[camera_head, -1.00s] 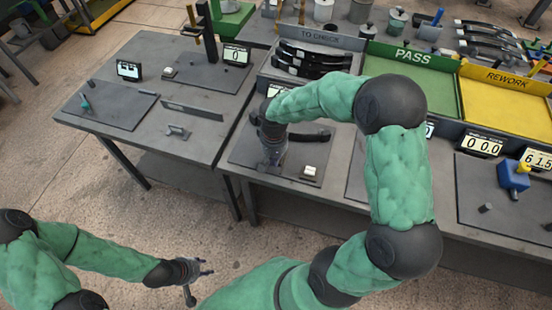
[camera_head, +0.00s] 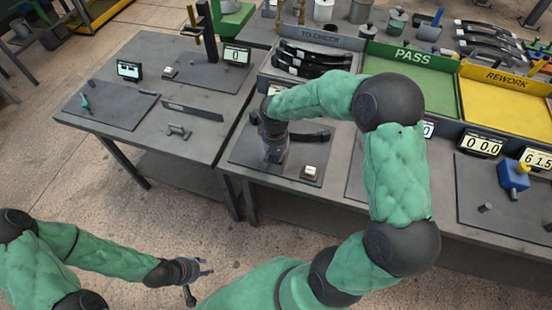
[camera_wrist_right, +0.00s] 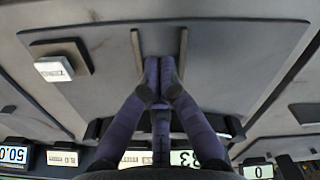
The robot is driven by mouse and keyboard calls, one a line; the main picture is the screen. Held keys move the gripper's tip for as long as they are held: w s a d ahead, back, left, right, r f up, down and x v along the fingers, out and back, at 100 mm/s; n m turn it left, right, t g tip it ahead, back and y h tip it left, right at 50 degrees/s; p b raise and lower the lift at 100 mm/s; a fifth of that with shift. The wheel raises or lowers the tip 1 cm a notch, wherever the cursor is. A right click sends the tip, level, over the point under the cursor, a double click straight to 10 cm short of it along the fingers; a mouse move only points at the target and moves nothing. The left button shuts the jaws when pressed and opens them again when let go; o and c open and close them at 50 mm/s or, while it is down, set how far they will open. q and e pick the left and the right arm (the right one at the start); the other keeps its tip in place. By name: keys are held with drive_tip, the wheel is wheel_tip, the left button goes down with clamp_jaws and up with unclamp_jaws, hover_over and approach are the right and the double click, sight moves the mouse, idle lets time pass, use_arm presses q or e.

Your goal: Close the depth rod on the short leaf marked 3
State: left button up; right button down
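My right gripper (camera_head: 274,160) is low over the grey plate (camera_head: 246,150) on the front table. In the right wrist view its fingers (camera_wrist_right: 160,75) come together at the tips, with nothing visible between them. A dark curved leaf (camera_head: 312,136) lies on this plate, partly hidden behind the gripper; dark ends show either side of the fingers in the right wrist view (camera_wrist_right: 228,126). I cannot make out a mark 3 or the depth rod. My left gripper (camera_head: 203,272) is empty, fingers apart, over the floor in front of the tables.
A small box with a white top (camera_head: 309,171) sits on the plate close to the right gripper. Behind are the TO CHECK rack (camera_head: 322,37) with black leaves, the green PASS tray (camera_head: 408,65) and the yellow REWORK tray (camera_head: 500,95). Digital displays (camera_head: 482,144) line the table.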

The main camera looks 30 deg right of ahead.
drive_tip(key=shift+w+r, duration=0.1)
drive_tip(key=shift+r, duration=0.05)
idle(0.5)
wheel_tip(320, 180, up, 7)
drive_tip(key=p, duration=0.5)
idle(0.7)
idle(0.5)
